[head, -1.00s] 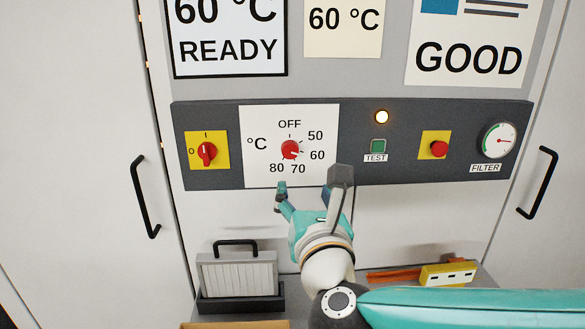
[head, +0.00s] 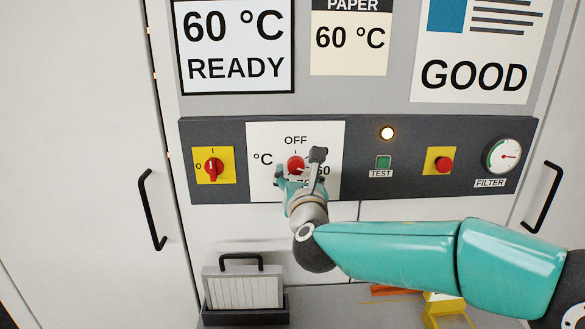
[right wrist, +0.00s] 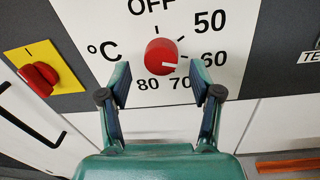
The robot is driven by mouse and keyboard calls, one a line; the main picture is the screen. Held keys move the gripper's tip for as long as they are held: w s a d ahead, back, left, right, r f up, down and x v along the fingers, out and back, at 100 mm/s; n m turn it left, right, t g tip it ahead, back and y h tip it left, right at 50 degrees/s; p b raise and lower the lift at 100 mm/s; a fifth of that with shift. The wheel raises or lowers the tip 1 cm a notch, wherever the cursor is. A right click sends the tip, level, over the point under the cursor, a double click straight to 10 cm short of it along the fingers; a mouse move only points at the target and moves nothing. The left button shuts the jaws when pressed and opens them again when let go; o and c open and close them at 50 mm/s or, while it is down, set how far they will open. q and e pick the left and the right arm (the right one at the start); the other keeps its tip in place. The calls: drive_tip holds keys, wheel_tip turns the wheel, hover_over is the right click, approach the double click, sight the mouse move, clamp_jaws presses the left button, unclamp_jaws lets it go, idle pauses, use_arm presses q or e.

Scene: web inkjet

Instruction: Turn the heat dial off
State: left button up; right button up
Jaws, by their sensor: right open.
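The heat dial (head: 295,163) is a red knob on a white plate marked OFF, 50, 60, 70 and 80 °C. My right gripper (head: 300,165) is just in front of the dial and partly covers the numbers in the head view. In the right wrist view my right gripper (right wrist: 163,80) is open, with its fingers apart to either side below the knob and nothing between them. My left gripper is out of view.
A red rotary switch on a yellow plate (head: 229,167) is left of the dial. A green TEST button (head: 383,162), a red button on yellow (head: 444,165) and a filter gauge (head: 502,155) are to the right. A grey filter cartridge (head: 242,289) stands below.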

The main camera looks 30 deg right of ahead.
drive_tip(key=shift+x, duration=0.8)
drive_tip(key=shift+c, duration=0.2)
drive_tip(key=c, duration=1.1)
drive_tip(key=shift+a, duration=0.3)
drive_tip(key=shift+s+d, duration=0.1)
drive_tip(key=shift+d, duration=0.1)
drive_tip(key=shift+n, duration=0.3)
